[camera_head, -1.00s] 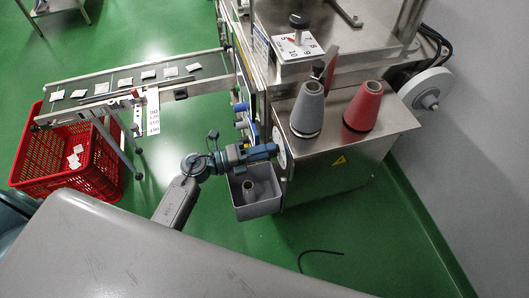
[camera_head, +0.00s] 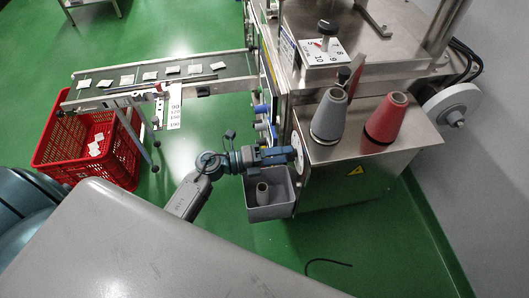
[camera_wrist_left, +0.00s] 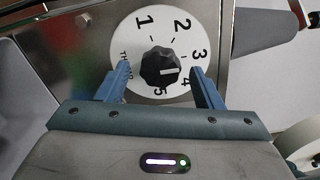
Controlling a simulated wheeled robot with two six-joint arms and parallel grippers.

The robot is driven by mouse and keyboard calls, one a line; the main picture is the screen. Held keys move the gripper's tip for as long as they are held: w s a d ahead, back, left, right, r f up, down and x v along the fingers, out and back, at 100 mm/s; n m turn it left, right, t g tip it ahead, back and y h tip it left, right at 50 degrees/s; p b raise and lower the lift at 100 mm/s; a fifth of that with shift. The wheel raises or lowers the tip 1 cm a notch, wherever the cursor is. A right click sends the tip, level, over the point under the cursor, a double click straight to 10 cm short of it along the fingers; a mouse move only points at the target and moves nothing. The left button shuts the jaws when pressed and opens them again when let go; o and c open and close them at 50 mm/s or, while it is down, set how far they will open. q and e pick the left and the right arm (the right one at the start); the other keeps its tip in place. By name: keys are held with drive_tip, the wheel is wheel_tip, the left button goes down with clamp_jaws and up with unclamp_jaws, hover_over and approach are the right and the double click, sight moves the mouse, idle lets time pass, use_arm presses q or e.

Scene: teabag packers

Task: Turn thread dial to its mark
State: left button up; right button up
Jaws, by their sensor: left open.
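The thread dial is a white round face (camera_wrist_left: 130,38) with the numbers 1 to 5, the word THREAD and a black knob (camera_wrist_left: 160,64) at its centre. The white line on the knob points right, roughly between 3 and 4. In the head view the dial (camera_head: 298,154) is on the side of the steel machine. My left gripper (camera_head: 284,155) is right in front of it. In the left wrist view my left gripper (camera_wrist_left: 160,72) is open, with one blue finger on each side of the knob. A gap shows on both sides. My right gripper is out of view.
A grey bin (camera_head: 268,210) with a spool sits just below my left gripper. Grey (camera_head: 329,115) and red (camera_head: 387,118) thread cones stand on the machine top. A conveyor (camera_head: 150,82) with teabags and a red crate (camera_head: 60,155) are at left.

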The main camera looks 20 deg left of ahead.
use_arm(q)
drive_tip(key=b+v, duration=0.3)
drive_tip(key=v, duration=0.7)
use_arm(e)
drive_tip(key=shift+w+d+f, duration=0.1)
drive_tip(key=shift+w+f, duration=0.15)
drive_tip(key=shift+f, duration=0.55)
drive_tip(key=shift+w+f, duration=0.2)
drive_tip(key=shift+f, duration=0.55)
